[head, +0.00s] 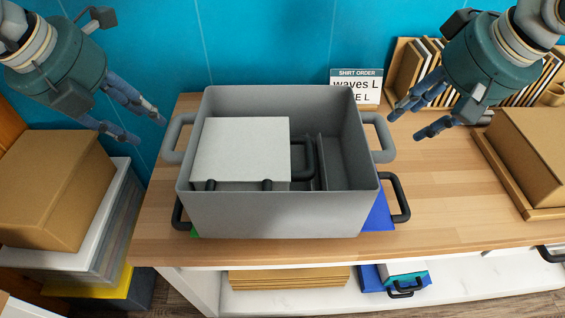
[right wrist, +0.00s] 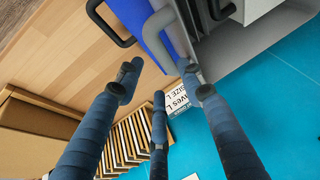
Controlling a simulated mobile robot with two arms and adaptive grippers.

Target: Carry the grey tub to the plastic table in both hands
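The grey tub (head: 280,212) stands upright on the wooden table (head: 440,180), with a white-topped item with black handles (head: 240,148) inside. It has a grey loop handle on its left side (head: 175,139) and one on its right (head: 380,139). My left gripper (head: 138,120) is open and empty, in the air left of the left handle. My right gripper (head: 415,118) is open and empty, just right of the right handle. In the right wrist view, its spread fingers (right wrist: 160,95) are near the tub's grey handle (right wrist: 165,38), with nothing between them. No table recognisable as plastic shows.
Blue and green flat items with black handles lie under the tub. A "SHIRT ORDER" sign (head: 356,86) stands behind it. A cardboard box (head: 528,150) sits at right; another box (head: 55,188) sits on stacked bins at left. A shelf (head: 330,300) is below the tabletop.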

